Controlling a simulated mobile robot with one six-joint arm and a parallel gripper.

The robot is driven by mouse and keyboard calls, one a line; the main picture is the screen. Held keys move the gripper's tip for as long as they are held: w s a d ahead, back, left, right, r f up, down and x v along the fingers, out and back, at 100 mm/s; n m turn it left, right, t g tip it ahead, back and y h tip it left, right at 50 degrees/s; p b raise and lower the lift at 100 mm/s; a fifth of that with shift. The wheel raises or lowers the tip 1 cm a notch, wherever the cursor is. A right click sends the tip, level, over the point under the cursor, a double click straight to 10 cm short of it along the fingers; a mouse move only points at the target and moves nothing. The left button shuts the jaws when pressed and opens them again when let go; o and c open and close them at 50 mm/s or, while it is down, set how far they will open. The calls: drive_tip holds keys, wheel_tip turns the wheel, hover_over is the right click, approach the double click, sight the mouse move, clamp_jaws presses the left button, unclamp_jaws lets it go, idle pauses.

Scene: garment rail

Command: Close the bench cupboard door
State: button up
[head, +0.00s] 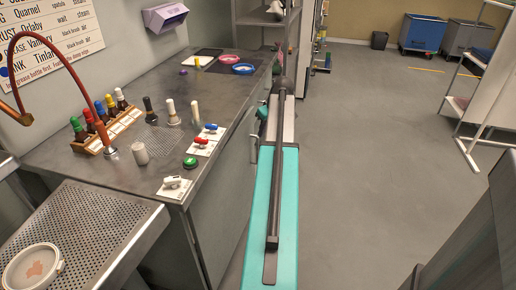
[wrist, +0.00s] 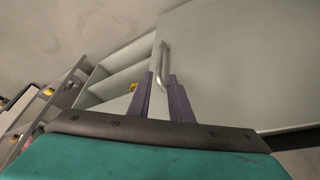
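The cupboard door (wrist: 235,70) is a large pale grey-green panel filling the right of the wrist view. It bears an upright metal bar handle (wrist: 164,62) near its left edge. Pale shelves (wrist: 112,78) show past that edge, so the door seems to stand open. My gripper (wrist: 162,82) has two purple fingers, spread apart, one on each side of the handle's lower part; I cannot tell whether they touch it. The bench (head: 190,75) is at the left of the head view. There my arm hides the door and gripper.
Bottles in a wooden rack (head: 105,125), a green button (head: 190,161) and bowls (head: 231,59) are on the bench top. A perforated metal table (head: 90,220) stands at front left. Open floor (head: 390,130) lies right of my arm, with a white rack (head: 475,120) and blue bin (head: 422,33) beyond.

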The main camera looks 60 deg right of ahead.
sight(258, 145)
drive_tip(key=b+x, duration=0.1)
drive_tip(key=x, duration=1.2)
drive_tip(key=shift+w+f, duration=0.15)
drive_tip(key=shift+f, duration=0.2)
drive_tip(key=shift+c, duration=0.5)
clamp_jaws()
